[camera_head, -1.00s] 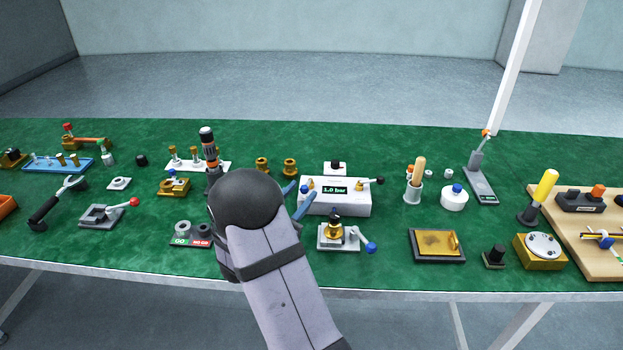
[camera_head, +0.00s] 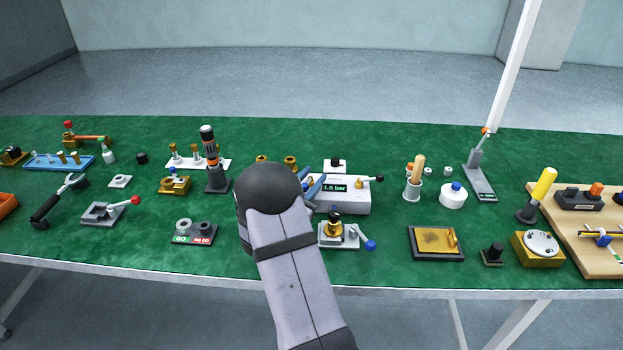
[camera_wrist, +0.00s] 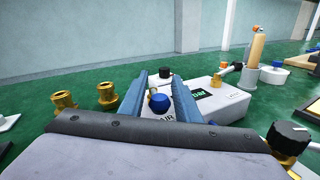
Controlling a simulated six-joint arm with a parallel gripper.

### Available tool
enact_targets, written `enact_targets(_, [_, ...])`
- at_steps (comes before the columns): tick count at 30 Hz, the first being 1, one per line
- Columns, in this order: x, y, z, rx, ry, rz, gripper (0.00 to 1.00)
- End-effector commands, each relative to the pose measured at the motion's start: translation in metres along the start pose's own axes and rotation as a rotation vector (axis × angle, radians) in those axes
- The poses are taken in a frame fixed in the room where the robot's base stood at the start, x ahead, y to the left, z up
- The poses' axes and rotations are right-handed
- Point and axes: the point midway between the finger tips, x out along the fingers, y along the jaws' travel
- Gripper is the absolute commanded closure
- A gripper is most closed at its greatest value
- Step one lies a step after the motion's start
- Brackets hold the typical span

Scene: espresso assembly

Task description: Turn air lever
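The white box (camera_head: 345,208) with a lit bar display (camera_head: 336,188) stands mid-table. In the wrist view, a round blue knob (camera_wrist: 159,102) stands on the box's left end beside a partly hidden "AIR" label (camera_wrist: 166,119). My gripper (camera_wrist: 159,86) is open, with one blue finger on each side of the blue knob. A gap shows around the knob, and I cannot tell whether either finger touches it. In the head view, my gripper (camera_head: 316,184) is over the box's left end, and my arm and fingers hide the blue knob.
A brass fixture with a blue-tipped handle (camera_head: 338,234) stands just in front of the box. A small white block with a black knob (camera_head: 335,165) is behind it. Brass cups (camera_wrist: 63,100) stand to the left.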

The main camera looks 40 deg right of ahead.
Motion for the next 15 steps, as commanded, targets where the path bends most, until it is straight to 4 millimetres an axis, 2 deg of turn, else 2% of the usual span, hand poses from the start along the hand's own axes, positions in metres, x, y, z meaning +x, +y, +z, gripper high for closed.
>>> enact_targets(1, [-0.0002, 0.0, 0.0, 0.0, 0.0, 0.0, 0.83])
enact_targets(3, [-0.0002, 0.0, 0.0, 0.0, 0.0, 0.0, 1.0])
enact_targets(15, [-0.0007, 0.0025, -0.001, 0.001, -0.023, -0.088, 1.0])
